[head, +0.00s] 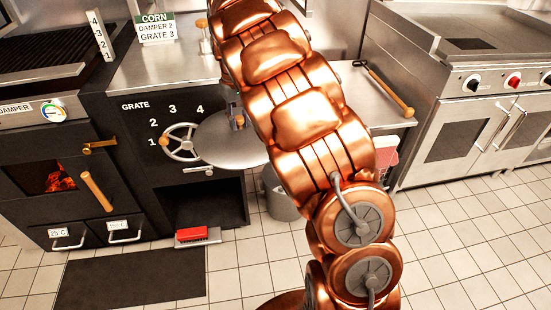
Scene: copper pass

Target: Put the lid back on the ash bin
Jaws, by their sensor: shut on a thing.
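The lid is a round, flat grey metal disc (222,150), held roughly level in front of the grate panel. My copper arm comes down across the middle of the view and hides most of my gripper (237,118). The small part that shows is at the lid's top centre, shut on its handle. The ash bin is a grey bucket (283,203) on the floor, below and to the right of the lid. The lid is apart from it and higher up. My arm covers the bin's right side, and its rim shows only in part.
The grate handwheel (181,142) is close to the lid's left edge. A wooden-handled tool (385,88) lies on the steel counter (350,110). A dark mat (130,277) covers floor at left.

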